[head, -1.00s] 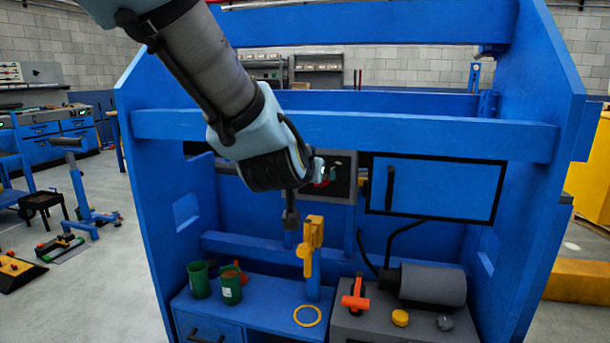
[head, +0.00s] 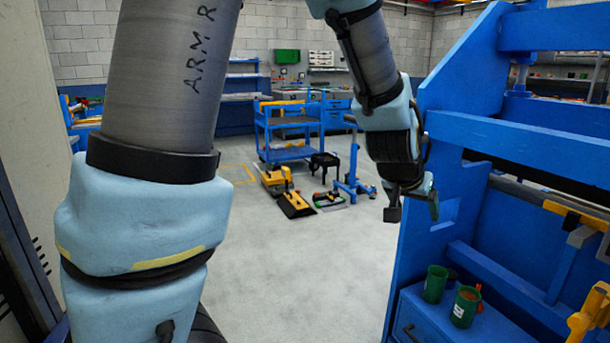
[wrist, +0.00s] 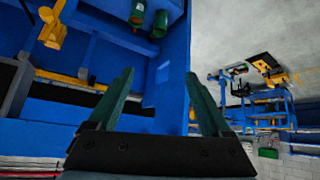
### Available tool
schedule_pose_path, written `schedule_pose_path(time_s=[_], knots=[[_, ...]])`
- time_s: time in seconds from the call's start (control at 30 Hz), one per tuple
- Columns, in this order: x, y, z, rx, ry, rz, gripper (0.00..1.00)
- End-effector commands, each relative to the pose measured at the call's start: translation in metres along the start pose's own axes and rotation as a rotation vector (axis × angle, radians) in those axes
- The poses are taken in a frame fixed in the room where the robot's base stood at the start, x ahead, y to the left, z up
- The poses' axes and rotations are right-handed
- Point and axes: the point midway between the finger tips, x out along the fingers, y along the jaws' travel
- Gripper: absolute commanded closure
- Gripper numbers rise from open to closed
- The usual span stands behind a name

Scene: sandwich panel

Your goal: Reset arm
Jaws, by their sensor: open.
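My gripper (head: 411,212) hangs in the air just left of the blue panel frame's (head: 460,127) left side in the head view, fingers pointing down. In the wrist view its two fingers (wrist: 168,100) stand apart with nothing between them. My arm is bent, with its large upper link at the left of the head view and the forearm coming down from the top middle. Whether the fingertips clear the frame's side wall cannot be told exactly.
Two green cups (head: 434,284) (head: 465,306) stand on the blue cabinet inside the frame, near a yellow part (head: 588,312). A blue cart (head: 290,130), a blue stand (head: 353,165) and yellow floor items (head: 290,203) are farther back. Grey floor (head: 290,270) is open at the middle.

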Motion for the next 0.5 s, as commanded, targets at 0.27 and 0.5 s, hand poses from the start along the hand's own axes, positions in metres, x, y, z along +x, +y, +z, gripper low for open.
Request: schedule_pose_path(time_s=[0.27,0.5], knots=[[-0.061,-0.142,0.076,-0.253,-0.238,-0.163,0.17],[-0.128,-0.208,0.157,-0.476,-0.428,-0.265,0.17]])
